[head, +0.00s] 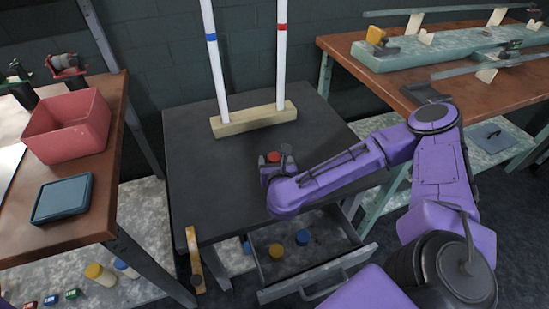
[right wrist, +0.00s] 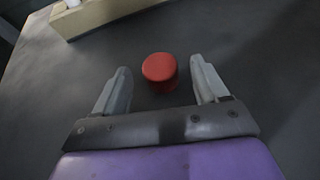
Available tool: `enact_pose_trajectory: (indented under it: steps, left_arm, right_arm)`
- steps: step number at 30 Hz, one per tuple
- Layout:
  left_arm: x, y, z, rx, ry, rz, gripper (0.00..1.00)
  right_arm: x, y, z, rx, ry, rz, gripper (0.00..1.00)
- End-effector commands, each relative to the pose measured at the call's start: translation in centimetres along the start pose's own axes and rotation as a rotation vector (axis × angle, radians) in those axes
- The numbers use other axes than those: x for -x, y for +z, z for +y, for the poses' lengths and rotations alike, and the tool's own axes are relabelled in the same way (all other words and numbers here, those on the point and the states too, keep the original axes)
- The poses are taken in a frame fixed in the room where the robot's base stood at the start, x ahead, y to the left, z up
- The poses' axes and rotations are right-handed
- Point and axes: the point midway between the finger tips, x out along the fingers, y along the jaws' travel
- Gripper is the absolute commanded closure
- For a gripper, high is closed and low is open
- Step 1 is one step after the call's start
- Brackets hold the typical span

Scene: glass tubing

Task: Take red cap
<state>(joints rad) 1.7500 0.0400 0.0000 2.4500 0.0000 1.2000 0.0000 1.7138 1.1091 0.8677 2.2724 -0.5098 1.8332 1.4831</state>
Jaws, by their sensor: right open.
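The red cap (right wrist: 160,70) is a small red cylinder standing on the dark table top. In the head view the red cap (head: 274,157) shows just beyond my right gripper (head: 275,160). In the right wrist view my right gripper (right wrist: 160,85) is open, with one finger on each side of the cap. The cap lies between the fingertips, with gaps on both sides, and neither finger appears to touch it. My left gripper is not in view.
A wooden block (head: 254,119) holds two upright white tubes, one blue-banded (head: 215,60) and one red-banded (head: 281,60), behind the cap. An open drawer (head: 310,262) below holds yellow and blue caps. A red bin (head: 68,126) stands on the left table. The dark table (head: 200,180) is clear at left.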

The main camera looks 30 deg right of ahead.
Motion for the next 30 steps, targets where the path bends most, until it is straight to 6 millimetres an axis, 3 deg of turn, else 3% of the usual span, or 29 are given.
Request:
enact_pose_trajectory:
  steps: [5, 12, 17, 18, 20, 30]
  left_arm:
    - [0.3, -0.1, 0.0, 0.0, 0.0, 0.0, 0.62]
    - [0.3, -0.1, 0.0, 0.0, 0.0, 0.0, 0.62]
    - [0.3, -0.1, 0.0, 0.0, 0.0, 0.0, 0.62]
    - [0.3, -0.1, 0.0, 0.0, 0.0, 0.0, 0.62]
    - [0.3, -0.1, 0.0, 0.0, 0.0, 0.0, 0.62]
    - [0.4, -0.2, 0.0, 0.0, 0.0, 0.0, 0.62]
  right_arm:
    - [-2.6, 0.2, 0.0, 0.001, -0.001, -0.001, 0.27]
    - [-2.9, 0.2, 0.0, 0.001, 0.001, -0.001, 0.27]
    - [-2.9, 0.2, 0.0, 0.001, 0.001, -0.001, 0.79]
    - [-2.9, 0.2, 0.0, 0.001, 0.001, -0.001, 0.83]
    - [-2.8, 0.2, 0.0, 0.001, 0.001, -0.001, 0.88]
    - [-2.5, 1.1, 0.1, -0.001, 0.001, -0.002, 0.88]
